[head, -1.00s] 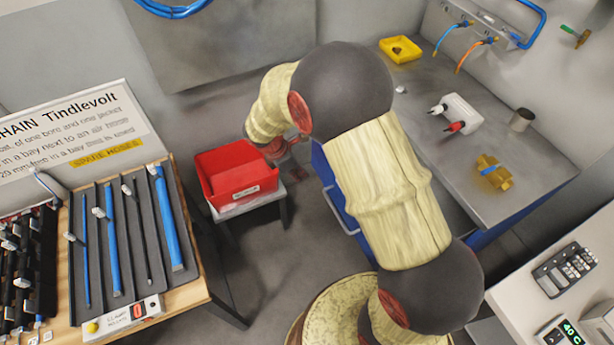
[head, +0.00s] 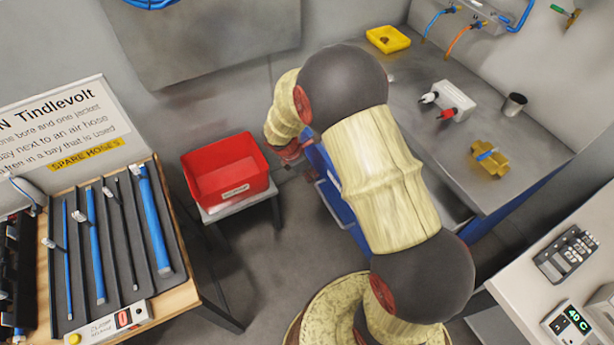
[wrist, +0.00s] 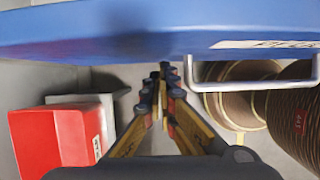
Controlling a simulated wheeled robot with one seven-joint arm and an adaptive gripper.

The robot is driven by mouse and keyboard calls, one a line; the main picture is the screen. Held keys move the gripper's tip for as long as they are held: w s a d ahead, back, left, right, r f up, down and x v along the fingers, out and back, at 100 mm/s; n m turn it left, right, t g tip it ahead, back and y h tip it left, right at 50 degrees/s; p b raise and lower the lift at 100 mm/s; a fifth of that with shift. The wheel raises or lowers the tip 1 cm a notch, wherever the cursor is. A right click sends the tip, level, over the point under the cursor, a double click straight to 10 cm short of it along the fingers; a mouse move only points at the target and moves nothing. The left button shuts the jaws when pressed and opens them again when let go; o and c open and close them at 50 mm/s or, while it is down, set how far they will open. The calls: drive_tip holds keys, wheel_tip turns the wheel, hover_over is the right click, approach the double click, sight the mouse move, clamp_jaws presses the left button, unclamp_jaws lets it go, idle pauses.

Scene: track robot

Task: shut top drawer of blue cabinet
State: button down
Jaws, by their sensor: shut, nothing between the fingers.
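The blue cabinet (head: 494,228) stands under the grey metal bench top. A blue drawer front with a pale bar handle (head: 335,205) shows left of my arm in the head view. In the wrist view the blue drawer front (wrist: 130,32) crosses the top, with a white label and the metal handle (wrist: 196,73) to the right. My gripper (wrist: 164,70) is shut and empty, its fingertips close to the lower edge of the blue front, left of the handle. I cannot tell if they touch. My arm hides much of the cabinet, and the drawer's opening is unclear.
A red bin (head: 228,190) on a small grey stand is left of my gripper. A hose rack (head: 110,245) is farther left. The bench top (head: 420,110) holds a yellow tray, a cup and fittings. A white counter (head: 530,285) is at right. Some floor is clear between.

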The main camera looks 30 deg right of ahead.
drive_tip(key=d+p, duration=0.3)
drive_tip(key=d, duration=0.7)
drive_tip(key=d+p, duration=0.3)
drive_tip(key=d, duration=0.6)
drive_tip(key=w+d+p, duration=0.1)
drive_tip(key=d+p, duration=0.3)
drive_tip(key=d, duration=0.6)
drive_tip(key=shift+d, duration=0.3)
drive_tip(key=shift+w+a, duration=0.1)
